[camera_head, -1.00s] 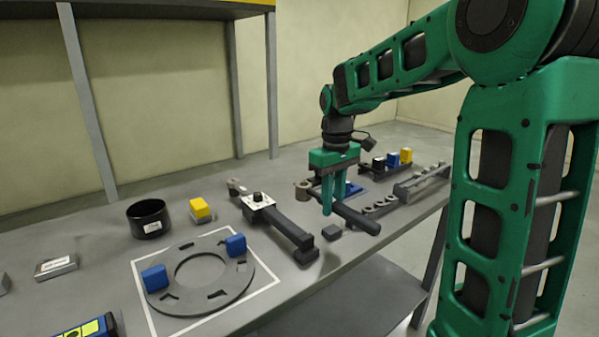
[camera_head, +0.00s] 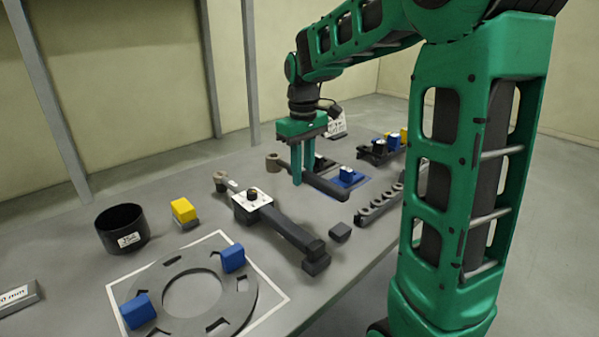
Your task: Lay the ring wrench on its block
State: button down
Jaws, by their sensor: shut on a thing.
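My gripper (camera_head: 303,172) points down and is shut on the bar near the ring end. The wrench lies level between the fingers; I cannot tell its height above the table. A small dark block (camera_head: 340,232) sits on the table in front of the wrench's free end, apart from it. I cannot tell whether this is the wrench's block.
A tool with a white plate (camera_head: 251,199) and dark arm lies left of the small block. A grey turret plate (camera_head: 245,297) with blue blocks, a black cup (camera_head: 121,230) and a yellow block (camera_head: 184,210) are further left.

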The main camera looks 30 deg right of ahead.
jog(key=shift+d, duration=0.35)
jog(key=shift+s+f, duration=0.1)
jog(key=shift+f, duration=3.1)
jog(key=shift+s+d+r, duration=0.1)
jog(key=shift+f, duration=1.35)
jog(key=c, duration=1.5)
grip_release()
jog(key=shift+o, duration=0.2)
